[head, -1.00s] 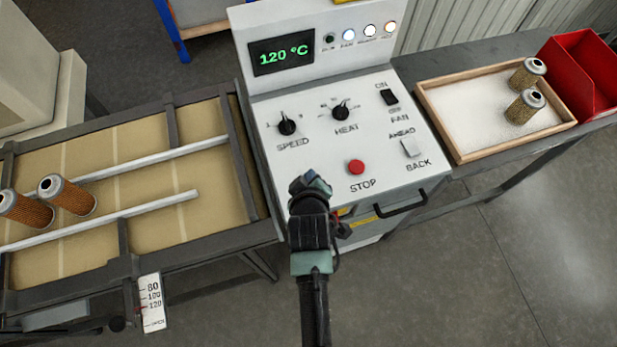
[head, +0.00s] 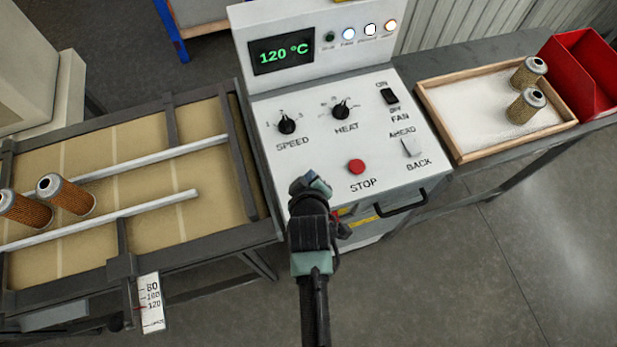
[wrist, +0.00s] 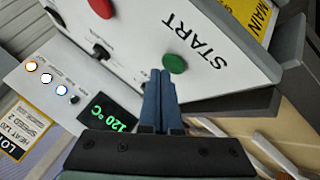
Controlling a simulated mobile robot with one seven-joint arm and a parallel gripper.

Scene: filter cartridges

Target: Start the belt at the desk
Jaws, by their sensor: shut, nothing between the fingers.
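The white control desk (head: 330,180) stands mid-view beside the belt (head: 140,150). The green START button (wrist: 175,63) shows in the wrist view; in the head view my arm hides it. My gripper (head: 312,183) is shut and empty over the desk's front left corner. In the wrist view its fingertips (wrist: 160,74) are right beside the green button; I cannot tell whether they touch it. The red STOP button (head: 356,166) is to the right. The SPEED knob (head: 287,124) and the AHEAD/BACK switch (head: 411,147) are on the panel. The display (head: 281,55) reads 120 °C.
Several lamps sit beside the display; the leftmost lamp (head: 329,37) looks dark. Two orange cartridges (head: 66,194) lie on the belt at left. A wooden tray (head: 462,158) with two cartridges and a red bin (head: 582,70) are at right. A handle (head: 400,205) juts from the desk front.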

